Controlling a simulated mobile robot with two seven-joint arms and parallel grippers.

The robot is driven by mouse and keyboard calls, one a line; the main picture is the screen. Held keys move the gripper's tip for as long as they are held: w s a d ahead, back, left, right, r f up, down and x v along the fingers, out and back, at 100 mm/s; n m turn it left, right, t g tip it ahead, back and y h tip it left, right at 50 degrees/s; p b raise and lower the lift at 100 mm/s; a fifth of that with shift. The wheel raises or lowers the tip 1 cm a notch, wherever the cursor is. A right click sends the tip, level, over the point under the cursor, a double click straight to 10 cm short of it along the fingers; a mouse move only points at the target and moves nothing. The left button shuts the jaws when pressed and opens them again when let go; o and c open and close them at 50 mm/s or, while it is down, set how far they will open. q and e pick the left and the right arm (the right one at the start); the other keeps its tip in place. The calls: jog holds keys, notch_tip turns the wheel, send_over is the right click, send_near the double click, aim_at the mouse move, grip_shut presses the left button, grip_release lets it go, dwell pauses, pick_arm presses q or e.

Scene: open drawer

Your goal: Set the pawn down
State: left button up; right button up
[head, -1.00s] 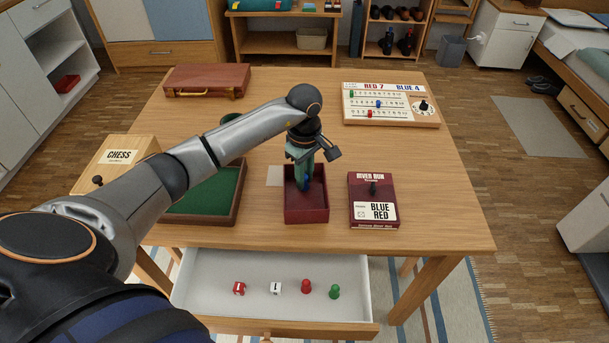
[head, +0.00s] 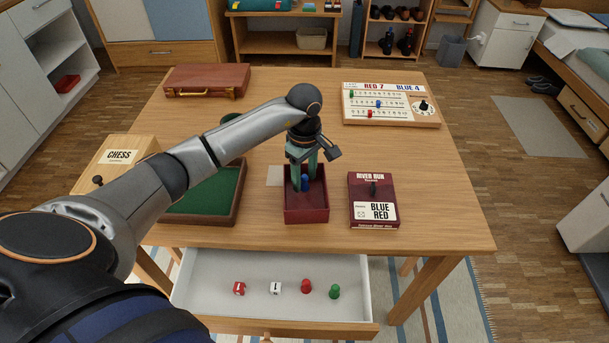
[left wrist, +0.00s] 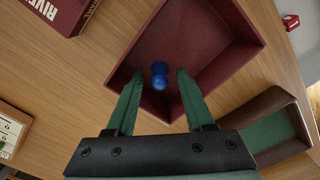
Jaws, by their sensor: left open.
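The blue pawn (head: 305,183) stands in the dark red open box (head: 306,215) on the table. In the left wrist view the pawn (left wrist: 159,75) shows between my open fingertips, with a gap on both sides. My left gripper (head: 304,172) is open and reaches down into the box (left wrist: 190,40) around the pawn. The left gripper (left wrist: 158,88) shows both green fingers apart. The pawn's base is partly hard to make out. My right gripper is not in view.
The River Run box (head: 373,202) stands right of the red box, the green-lined tray (head: 238,208) left. A scoreboard (head: 391,104) lies behind; the table's middle right is clear.

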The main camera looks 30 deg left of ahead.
aim_at(305, 176)
pick_arm(q)
notch_tip(305, 176, up, 12)
dwell(0.4)
jog(key=shift+f, duration=0.1)
